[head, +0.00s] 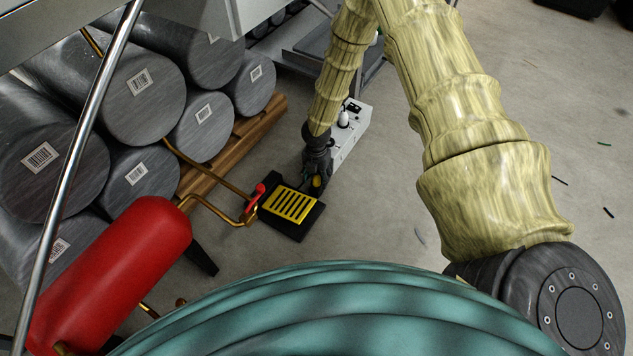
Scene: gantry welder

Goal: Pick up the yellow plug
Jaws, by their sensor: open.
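The yellow plug (317,182) is a small yellow spot at the tip of my gripper, just behind the black and yellow pedal. My gripper (317,177) reaches down to it from above, with its fingers at or around the plug. The gripper is open. The fingers and my wrist hide part of the plug, and I cannot tell whether they touch it. A white box with sockets (348,142) stands right beside the gripper, with a white plug-like piece on its top.
The black pedal with yellow slats (290,206) lies close in front of the gripper, with a red-handled brass pipe (247,211) at its left. A red cylinder (120,262) and stacked grey metal bars (130,95) on timber fill the left. The floor at right is mostly clear.

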